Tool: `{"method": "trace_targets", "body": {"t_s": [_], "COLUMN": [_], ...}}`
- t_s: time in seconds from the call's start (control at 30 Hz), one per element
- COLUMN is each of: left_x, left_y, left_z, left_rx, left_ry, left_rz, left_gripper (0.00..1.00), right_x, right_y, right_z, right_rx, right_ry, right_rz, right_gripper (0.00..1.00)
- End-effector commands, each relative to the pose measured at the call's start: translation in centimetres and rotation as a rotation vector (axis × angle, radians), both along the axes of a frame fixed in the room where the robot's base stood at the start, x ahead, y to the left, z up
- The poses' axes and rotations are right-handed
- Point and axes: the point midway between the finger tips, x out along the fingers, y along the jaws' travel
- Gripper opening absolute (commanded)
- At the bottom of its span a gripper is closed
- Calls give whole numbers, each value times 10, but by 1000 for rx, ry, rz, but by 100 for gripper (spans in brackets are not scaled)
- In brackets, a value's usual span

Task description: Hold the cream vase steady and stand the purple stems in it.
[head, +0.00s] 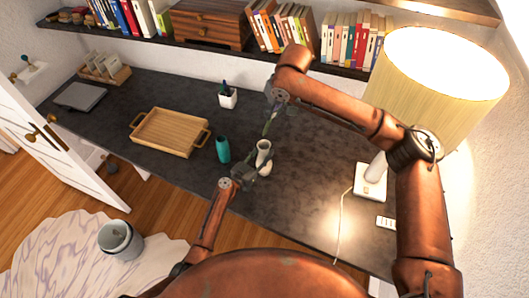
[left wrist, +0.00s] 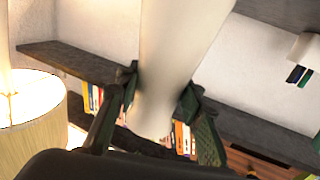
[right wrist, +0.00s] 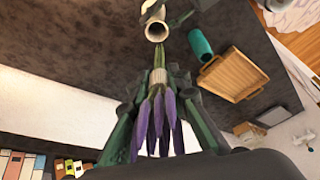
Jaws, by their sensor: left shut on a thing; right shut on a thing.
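The cream vase (head: 264,148) stands upright over the dark desk, and its body also fills the middle of the left wrist view (left wrist: 172,60). My left gripper (head: 256,170) is shut on the vase, one finger on each side. My right gripper (head: 276,103) is above the vase, shut on the bundle of purple stems (right wrist: 158,115). Their purple heads point back toward my right wrist, and a pale band wraps the bundle. The green ends point down at the vase's open mouth (right wrist: 157,32), close to its rim. I cannot tell whether the tips touch it.
A teal bottle (head: 223,149) stands just left of the vase. A wooden tray (head: 168,132) and a pen cup (head: 228,98) are farther back on the desk (head: 305,170). A lit lamp (head: 371,182) stands at right, its cord along the desk. A bookshelf (head: 210,50) runs behind.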

Motion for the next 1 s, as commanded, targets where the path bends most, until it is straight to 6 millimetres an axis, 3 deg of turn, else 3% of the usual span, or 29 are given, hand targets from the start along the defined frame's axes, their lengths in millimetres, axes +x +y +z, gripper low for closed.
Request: {"method": "trace_targets", "body": {"t_s": [1.0], "left_x": [0], "left_y": [0], "left_z": [-1], "left_rx": [1], "left_ry": [1], "left_rz": [0], "left_gripper": [0], "right_x": [0], "right_y": [0], "right_z": [-69], "right_rx": [0], "right_ry": [1], "right_rz": [0], "right_gripper": [0]}}
